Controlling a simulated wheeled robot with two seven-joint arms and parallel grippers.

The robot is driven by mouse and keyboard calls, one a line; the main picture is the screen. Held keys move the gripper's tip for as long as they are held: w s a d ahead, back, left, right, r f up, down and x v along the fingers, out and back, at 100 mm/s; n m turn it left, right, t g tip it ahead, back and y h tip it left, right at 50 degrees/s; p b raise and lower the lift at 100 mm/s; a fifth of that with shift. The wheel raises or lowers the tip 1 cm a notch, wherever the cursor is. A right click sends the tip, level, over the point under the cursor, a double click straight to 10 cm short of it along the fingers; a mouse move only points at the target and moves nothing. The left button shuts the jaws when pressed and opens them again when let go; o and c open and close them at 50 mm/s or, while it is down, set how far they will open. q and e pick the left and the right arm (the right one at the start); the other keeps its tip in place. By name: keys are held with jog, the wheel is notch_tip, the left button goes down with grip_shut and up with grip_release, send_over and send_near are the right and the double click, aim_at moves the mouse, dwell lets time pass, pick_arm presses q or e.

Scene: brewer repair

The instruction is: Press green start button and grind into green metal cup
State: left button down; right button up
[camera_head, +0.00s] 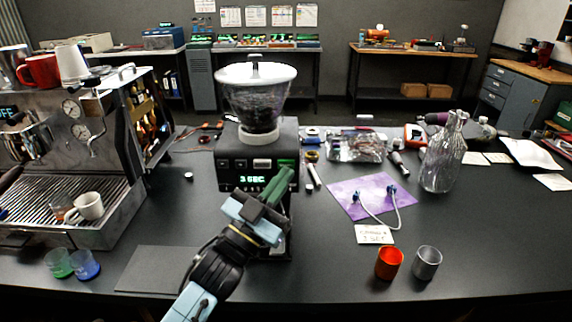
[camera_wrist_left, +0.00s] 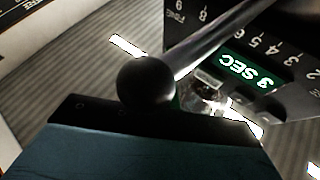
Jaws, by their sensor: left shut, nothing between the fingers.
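The coffee grinder (camera_head: 232,170) stands at the middle of the table with a clear hopper (camera_head: 255,95) holding dark beans. Its green display (camera_head: 250,180) reads "3 SEC"; the display also shows upside down in the left wrist view (camera_wrist_left: 247,72). A green button (camera_head: 287,162) is at the right of the grinder's front panel. My left gripper (camera_head: 286,176) is shut and empty, its tips close below that button; I cannot tell whether they touch it. My arm covers the lower front of the grinder. No green metal cup is visible. My right gripper is not in view.
A red cup (camera_head: 389,263) and a grey metal cup (camera_head: 427,263) stand at front right. A glass bottle (camera_head: 440,160) stands behind them.

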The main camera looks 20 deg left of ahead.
pick_arm(q)
jog(key=shift+w, duration=0.1)
dwell(0.7)
jog(key=shift+w+a, duration=0.1)
jog(key=shift+w, duration=0.2)
jog(key=shift+w+a, duration=0.1)
jog(key=shift+w, duration=0.25)
dwell(0.6)
dwell(0.4)
jog(key=shift+s+d+p, duration=0.2)
jog(key=shift+s+p, duration=0.2)
jog(key=shift+s, duration=0.35)
jog(key=shift+s, duration=0.1)
jog(key=s, duration=0.2)
jog(key=s+d+p, duration=0.1)
jog(key=s, duration=0.1)
jog(key=shift+s+d, duration=0.2)
jog(key=shift+s, duration=0.1)
